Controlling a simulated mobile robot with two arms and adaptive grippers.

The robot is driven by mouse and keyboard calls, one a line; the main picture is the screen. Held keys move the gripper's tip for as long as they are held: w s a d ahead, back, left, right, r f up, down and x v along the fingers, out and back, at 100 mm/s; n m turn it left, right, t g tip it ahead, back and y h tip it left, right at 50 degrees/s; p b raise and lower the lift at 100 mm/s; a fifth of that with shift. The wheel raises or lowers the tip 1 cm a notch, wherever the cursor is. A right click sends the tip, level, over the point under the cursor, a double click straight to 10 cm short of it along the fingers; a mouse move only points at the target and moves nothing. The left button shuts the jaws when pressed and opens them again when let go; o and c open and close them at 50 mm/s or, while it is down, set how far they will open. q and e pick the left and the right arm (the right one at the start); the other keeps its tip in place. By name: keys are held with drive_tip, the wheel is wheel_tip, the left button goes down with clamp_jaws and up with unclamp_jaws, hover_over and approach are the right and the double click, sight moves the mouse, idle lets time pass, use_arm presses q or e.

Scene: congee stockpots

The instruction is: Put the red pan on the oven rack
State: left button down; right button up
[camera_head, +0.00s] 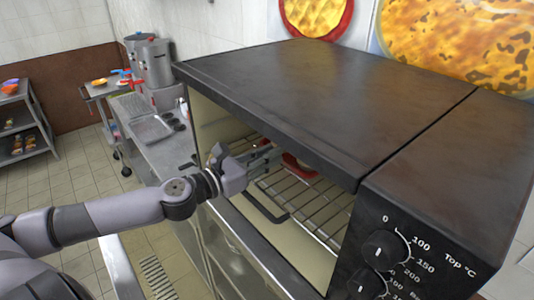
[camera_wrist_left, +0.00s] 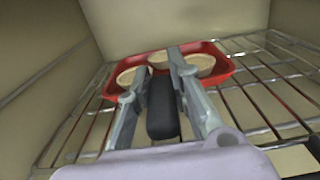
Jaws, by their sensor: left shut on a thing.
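The red pan (camera_wrist_left: 218,72) is inside the oven in the left wrist view, over the wire rack (camera_wrist_left: 259,106). It holds several round pale items, and its black handle (camera_wrist_left: 162,108) points toward my wrist. My left gripper (camera_wrist_left: 162,75) is shut on that handle, one finger on each side. In the head view my left gripper (camera_head: 262,152) reaches through the oven's open front, and only a bit of the red pan (camera_head: 298,166) shows past it. The oven rack (camera_head: 311,205) runs across the oven. I cannot tell whether the pan rests fully on it. My right gripper is not in view.
The black oven top (camera_head: 290,88) is close above my left gripper. The oven's knobs (camera_head: 384,250) are on the right. A steel counter (camera_head: 170,150) with stockpots (camera_head: 155,65) stands behind left. Shelves (camera_head: 25,125) stand at the far left, with open floor between.

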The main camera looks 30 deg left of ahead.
use_arm(q)
drive_tip(key=shift+f, duration=0.15)
drive_tip(key=c, duration=1.4)
unclamp_jaws()
drive_tip(key=shift+w, duration=0.1)
drive_tip(key=shift+s, duration=0.2)
drive_tip(key=shift+s+a+f, duration=0.1)
drive_tip(key=shift+s+a, duration=0.1)
drive_tip(key=shift+s, duration=0.2)
drive_tip(key=v, duration=1.1)
